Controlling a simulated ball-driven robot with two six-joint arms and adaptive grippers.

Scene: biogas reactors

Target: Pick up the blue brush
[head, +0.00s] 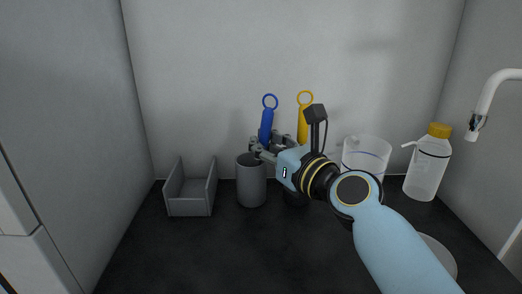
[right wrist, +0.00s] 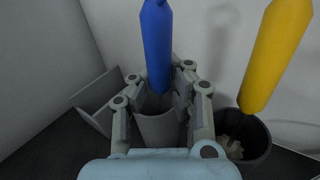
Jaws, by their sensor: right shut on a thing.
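The blue brush (head: 266,124) stands upright with its ring at the top, over the grey cup (head: 251,185). My right gripper (head: 261,151) is shut on its handle just above the cup's rim. In the right wrist view the blue handle (right wrist: 157,42) runs down between the two fingers, and the grey cup (right wrist: 157,127) lies below them. The brush's lower end is hidden, so I cannot tell how deep it sits in the cup. My left gripper is not in view.
A yellow brush (head: 303,122) stands to the right, in a dark cup (right wrist: 249,136) seen from the wrist. A grey open box (head: 190,207) is on the left. A clear beaker (head: 366,155), a wash bottle (head: 427,168) and a tap (head: 488,98) are on the right.

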